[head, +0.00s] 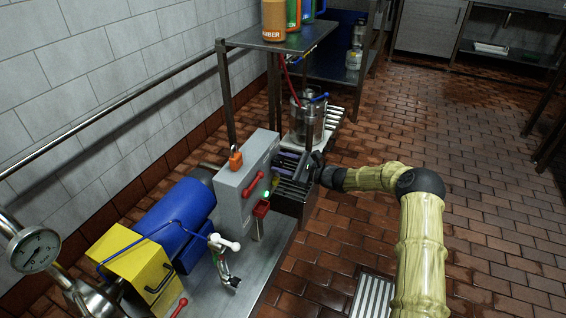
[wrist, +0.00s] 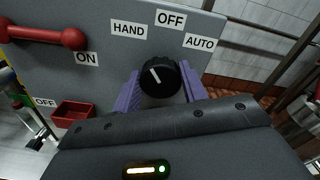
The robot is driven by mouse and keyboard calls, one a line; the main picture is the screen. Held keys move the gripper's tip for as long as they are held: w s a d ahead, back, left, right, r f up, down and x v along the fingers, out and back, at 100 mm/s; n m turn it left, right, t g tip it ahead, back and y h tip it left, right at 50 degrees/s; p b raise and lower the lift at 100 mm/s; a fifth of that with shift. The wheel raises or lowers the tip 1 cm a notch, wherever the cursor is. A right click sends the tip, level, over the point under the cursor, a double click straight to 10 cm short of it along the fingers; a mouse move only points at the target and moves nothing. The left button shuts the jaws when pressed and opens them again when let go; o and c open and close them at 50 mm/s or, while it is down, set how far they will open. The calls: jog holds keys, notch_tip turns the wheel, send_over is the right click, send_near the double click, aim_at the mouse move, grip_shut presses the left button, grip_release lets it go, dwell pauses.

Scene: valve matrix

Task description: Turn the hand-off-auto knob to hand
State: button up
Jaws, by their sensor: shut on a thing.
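The hand-off-auto knob (wrist: 160,79) is a round black knob with a white pointer line, on a grey control box (head: 238,192). In the wrist view the pointer leans up and left, toward the HAND label (wrist: 129,29). The OFF label (wrist: 171,20) is above the knob and the AUTO label (wrist: 200,42) is up and right. My gripper (wrist: 160,92) has its purple fingers on both sides of the knob, shut on it. In the head view my gripper (head: 288,166) is at the box's right side, and the knob is hidden there.
A red lever handle (wrist: 45,36) is left of the knob, by an ON label (wrist: 87,59). A red box (wrist: 72,113) sits lower left. An orange padlock (head: 236,160) is on the control box. A metal pot (head: 306,122) stands behind my gripper. Tiled floor at right is open.

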jog(key=shift+n, duration=1.3)
jog(key=shift+f, duration=0.1)
jog(key=o, duration=1)
jog(key=shift+c, duration=0.2)
jog(key=shift+d, duration=0.1)
jog(key=p+v, duration=0.5)
jog(key=v, duration=1.2)
jog(key=shift+d, duration=0.15)
jog(key=shift+s, duration=0.1)
